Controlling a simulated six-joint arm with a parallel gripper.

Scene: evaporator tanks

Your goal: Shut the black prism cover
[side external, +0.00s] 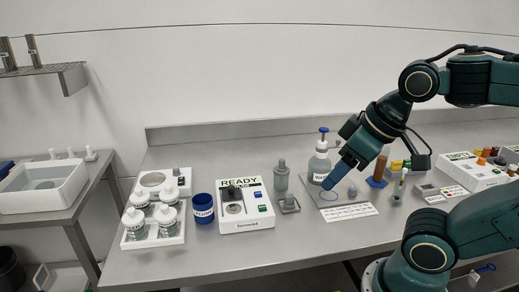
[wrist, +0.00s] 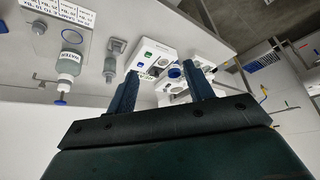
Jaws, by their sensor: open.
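The white instrument (side external: 258,222) with a READY display stands mid-bench in the side view. Its black prism cover (side external: 232,191) appears raised at the back, with the round prism area (side external: 234,209) exposed in front of it. My gripper (side external: 329,185) is open and empty, to the right of the instrument and above a marked mat. In the wrist view the open fingers (wrist: 162,75) point toward the instrument (wrist: 150,54), which lies beyond them. The cover is too small and partly hidden there to make out.
A blue cup (side external: 203,208) and a jar tray (side external: 137,243) stand left. The bench front (side external: 215,262) is clear.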

